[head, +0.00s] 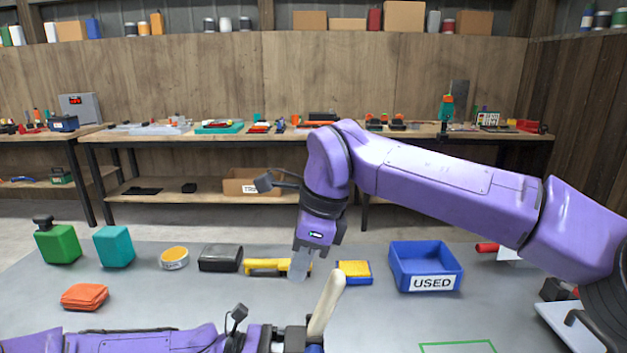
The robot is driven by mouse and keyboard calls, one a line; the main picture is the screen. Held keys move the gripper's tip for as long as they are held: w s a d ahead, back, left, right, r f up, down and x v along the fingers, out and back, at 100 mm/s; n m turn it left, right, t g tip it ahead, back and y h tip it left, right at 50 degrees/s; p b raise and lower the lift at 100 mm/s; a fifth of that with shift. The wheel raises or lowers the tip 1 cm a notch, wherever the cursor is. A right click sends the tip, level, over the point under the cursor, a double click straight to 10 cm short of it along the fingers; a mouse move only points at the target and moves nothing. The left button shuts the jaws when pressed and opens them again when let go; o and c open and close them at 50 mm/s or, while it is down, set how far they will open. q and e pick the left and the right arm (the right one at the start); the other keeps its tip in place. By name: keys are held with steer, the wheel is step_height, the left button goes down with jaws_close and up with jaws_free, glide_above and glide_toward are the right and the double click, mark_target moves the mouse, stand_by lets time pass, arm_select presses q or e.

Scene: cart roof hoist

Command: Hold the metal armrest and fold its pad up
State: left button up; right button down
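A long beige piece (327,302), which looks like the armrest's pad, stands steeply tilted near the bottom middle of the head view. Its lower end is beside my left gripper (300,342). The metal part of the armrest is not clearly visible; it is cut off by the frame or hidden by my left gripper. My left arm lies low along the bottom edge, and its fingers are mostly out of sight. My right gripper (300,266) points down just behind and above the beige piece, apart from it in the picture. Its finger opening is not clear.
On the grey table (520,310) stand a blue bin (427,268) marked USED, a yellow brush (354,272), a yellow-handled tool (262,267), a black box (220,258), a round tin (174,258), green and teal containers (114,247) and orange cloths (84,296).

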steer(key=shift+a+r, duration=0.1)
steer(key=shift+a, duration=0.6)
steer(key=shift+a, duration=0.1)
steer(key=shift+a+r, duration=0.2)
steer(key=shift+a, duration=0.6)
steer(key=shift+a+r, duration=0.2)
steer(key=shift+a, duration=0.65)
steer(key=shift+a+r, duration=0.15)
steer(key=shift+a, duration=0.7)
steer(key=c, duration=1.9)
jaws_free()
